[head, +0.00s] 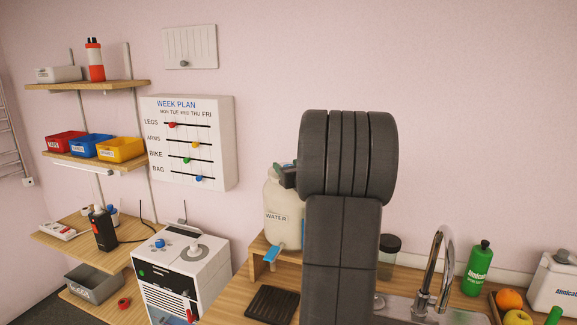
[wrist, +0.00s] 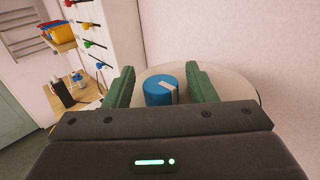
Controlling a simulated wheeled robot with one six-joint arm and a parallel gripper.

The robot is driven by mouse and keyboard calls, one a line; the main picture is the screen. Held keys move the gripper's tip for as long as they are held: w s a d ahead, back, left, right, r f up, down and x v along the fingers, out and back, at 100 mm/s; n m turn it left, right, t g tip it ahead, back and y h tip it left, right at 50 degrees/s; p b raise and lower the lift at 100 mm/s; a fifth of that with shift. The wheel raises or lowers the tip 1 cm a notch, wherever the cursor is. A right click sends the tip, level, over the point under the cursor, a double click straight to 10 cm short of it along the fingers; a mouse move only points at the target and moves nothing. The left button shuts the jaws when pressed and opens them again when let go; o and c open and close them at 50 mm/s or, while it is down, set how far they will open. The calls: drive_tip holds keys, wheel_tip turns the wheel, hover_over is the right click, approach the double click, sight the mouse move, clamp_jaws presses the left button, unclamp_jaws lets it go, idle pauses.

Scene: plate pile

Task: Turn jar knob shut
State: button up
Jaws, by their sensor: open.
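The water jar (head: 283,212) is a pale, cloudy container with a WATER label, standing on a small wooden stand. In the wrist view its round pale top (wrist: 238,88) carries a blue round knob (wrist: 158,92) with a light stripe running from its middle towards the right. My gripper (wrist: 160,72) is open, with one green finger left of the knob and the other right of it. Gaps show between knob and fingers. In the head view my arm hides most of my gripper (head: 289,172) and the knob.
A blue tap (head: 272,254) sits low on the jar's front. A dark ribbed mat (head: 272,305) lies before the stand. A dark-lidded container (head: 389,256) and a sink faucet (head: 432,275) are to the right. A white boxy machine (head: 185,275) stands left.

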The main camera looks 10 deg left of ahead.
drive_tip(key=shift+c, duration=0.2)
drive_tip(key=c, duration=0.9)
